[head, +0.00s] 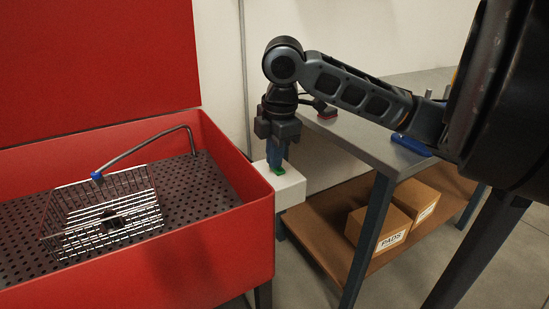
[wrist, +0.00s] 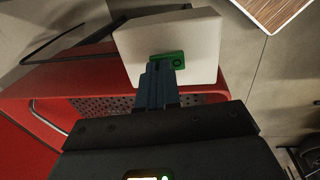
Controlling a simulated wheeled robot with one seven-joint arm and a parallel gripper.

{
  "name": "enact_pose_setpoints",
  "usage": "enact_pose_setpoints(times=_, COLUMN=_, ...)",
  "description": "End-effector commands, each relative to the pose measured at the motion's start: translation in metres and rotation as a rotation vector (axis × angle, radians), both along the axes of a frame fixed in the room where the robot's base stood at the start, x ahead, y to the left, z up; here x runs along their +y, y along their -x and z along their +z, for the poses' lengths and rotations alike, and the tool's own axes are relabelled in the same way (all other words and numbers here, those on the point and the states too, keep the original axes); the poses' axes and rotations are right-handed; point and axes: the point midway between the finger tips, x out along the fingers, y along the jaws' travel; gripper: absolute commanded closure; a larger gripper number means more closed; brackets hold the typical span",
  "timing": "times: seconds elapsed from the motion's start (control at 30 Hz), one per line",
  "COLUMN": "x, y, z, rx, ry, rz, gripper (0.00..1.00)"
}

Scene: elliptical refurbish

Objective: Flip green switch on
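The green switch (wrist: 178,59) is on the top face of a white box (wrist: 200,35) fixed at the side of the red washing basin. In the head view the green switch (head: 279,170) shows just under my fingertips, on the white box (head: 288,188). My gripper (head: 277,163) points down at it. In the wrist view my gripper (wrist: 159,68) has its blue fingers together, with tips at or just over the left part of the switch; contact cannot be told. Nothing shows between the fingers.
The red basin (head: 240,235) with a wire basket (head: 105,215) and a bent spout (head: 150,142) is to the left. A grey table (head: 345,135) stands to the right, with a blue-handled tool (head: 411,145) on top and cardboard boxes (head: 378,232) on its lower shelf.

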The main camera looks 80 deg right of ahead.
Motion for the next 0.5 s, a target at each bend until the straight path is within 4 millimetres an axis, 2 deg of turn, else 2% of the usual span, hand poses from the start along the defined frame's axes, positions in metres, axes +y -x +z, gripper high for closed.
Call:
enact_pose_setpoints(times=0.27, x=0.0, y=0.004, z=-0.002, rx=0.009, ry=0.002, rz=-0.008, gripper=1.0)
enact_pose_setpoints(times=0.5, x=0.008, y=0.011, z=-0.001, rx=0.009, ry=0.001, rz=-0.008, gripper=1.0)
